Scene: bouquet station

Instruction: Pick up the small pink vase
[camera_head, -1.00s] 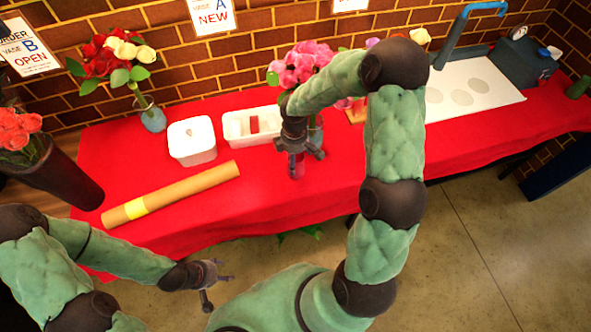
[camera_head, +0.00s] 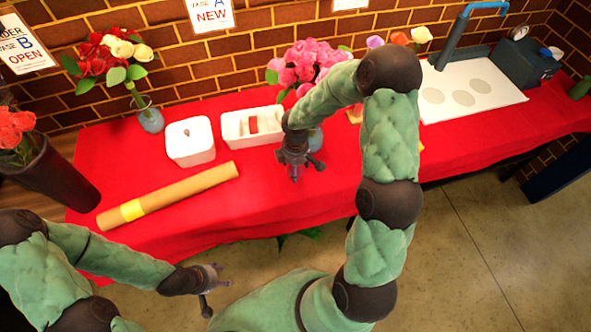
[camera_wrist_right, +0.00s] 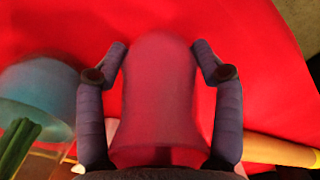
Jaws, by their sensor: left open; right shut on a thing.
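The small pink vase (camera_wrist_right: 157,105) stands out in the right wrist view, between the two fingers of my right gripper (camera_wrist_right: 160,52). The fingers are shut on its sides. In the head view my right gripper (camera_head: 297,165) is over the red-covered table, in front of the white tray, and mostly hides the vase; only a small reddish bit (camera_head: 294,178) shows beneath it. I cannot tell whether the vase is clear of the cloth. My left gripper (camera_head: 214,284) is open and empty, in front of the table's near edge.
A glass vase with roses (camera_head: 150,119), a white tub (camera_head: 190,143), a white compartment tray (camera_head: 240,128) and a brown paper roll (camera_head: 170,194) are on the table. A blue glass vase (camera_wrist_right: 35,85) with green stems is close left of my right gripper in the wrist view.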

